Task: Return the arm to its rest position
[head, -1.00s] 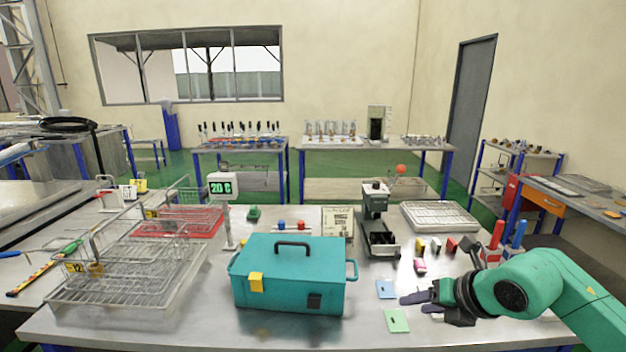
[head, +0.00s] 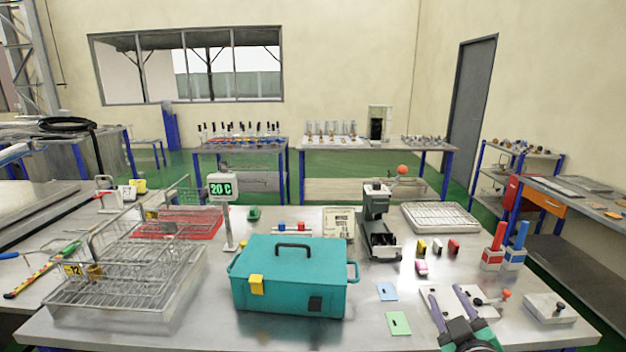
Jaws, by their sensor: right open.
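My right gripper (head: 452,316) shows at the bottom right of the head view, over the front right part of the metal table (head: 375,335). Its two dark fingers are spread apart and point away from me. I see nothing between them that it holds. A flat white block (head: 472,301) with a small red-tipped valve (head: 498,299) lies just beyond and beside the fingers; I cannot tell if they touch. My left gripper is not in view.
A teal toolbox (head: 290,278) stands at the middle front. A blue card (head: 387,291) and a green card (head: 398,323) lie left of my gripper. Red and blue bottles (head: 496,245) stand behind it. Another white block (head: 549,308) lies at the right. Wire baskets (head: 125,280) fill the left.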

